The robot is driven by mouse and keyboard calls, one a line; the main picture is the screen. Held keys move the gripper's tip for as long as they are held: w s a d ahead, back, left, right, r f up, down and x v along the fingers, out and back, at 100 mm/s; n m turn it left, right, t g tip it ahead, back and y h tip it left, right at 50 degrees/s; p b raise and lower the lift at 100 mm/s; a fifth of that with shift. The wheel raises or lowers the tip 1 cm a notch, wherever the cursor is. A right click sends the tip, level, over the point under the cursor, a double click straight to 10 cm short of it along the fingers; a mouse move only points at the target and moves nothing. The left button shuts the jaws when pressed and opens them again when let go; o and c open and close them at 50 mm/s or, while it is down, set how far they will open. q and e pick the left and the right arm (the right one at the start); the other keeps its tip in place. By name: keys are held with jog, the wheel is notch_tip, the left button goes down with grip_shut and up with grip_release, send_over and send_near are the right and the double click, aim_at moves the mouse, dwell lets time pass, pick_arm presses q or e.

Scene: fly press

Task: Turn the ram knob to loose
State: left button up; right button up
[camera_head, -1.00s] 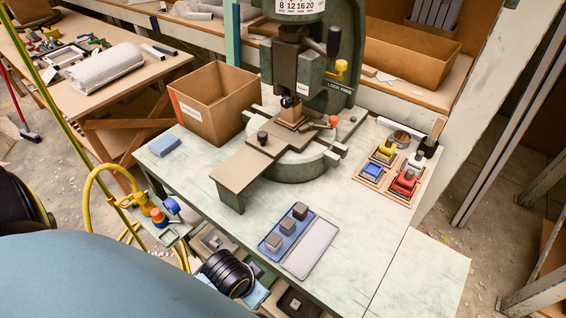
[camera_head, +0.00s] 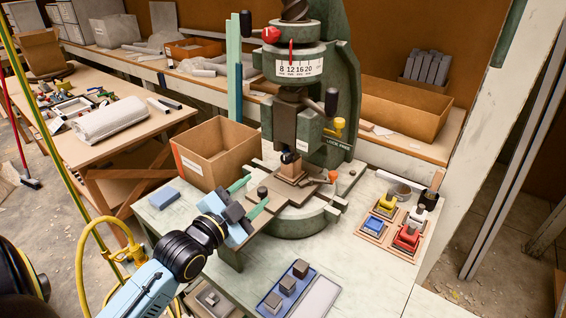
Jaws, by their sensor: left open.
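The green fly press (camera_head: 345,75) stands on the bench with its dark ram (camera_head: 284,120) down over a small tan block (camera_head: 290,172). A small black knob (camera_head: 287,157) sits low on the ram. A yellow knob (camera_head: 338,124) is on the press's right side above a "LOCK FREE" label (camera_head: 339,143). I cannot tell for certain which is the ram knob. My left gripper (camera_head: 253,194) is open and empty, its teal fingers apart in front of the press, left of and below the black knob. It touches neither knob. My right gripper is not in view.
A cardboard box (camera_head: 218,150) stands close left of the press. A red knob (camera_head: 270,34) and a black-handled lever (camera_head: 331,102) stick out from the press.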

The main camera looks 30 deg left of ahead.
aim_at(284, 160)
pick_arm(q)
jog(key=w, duration=1.3)
jog(key=shift+w+a+r, duration=0.1)
jog(key=shift+w+r, duration=0.15)
jog(key=shift+r, duration=0.05)
jog(key=c, duration=1)
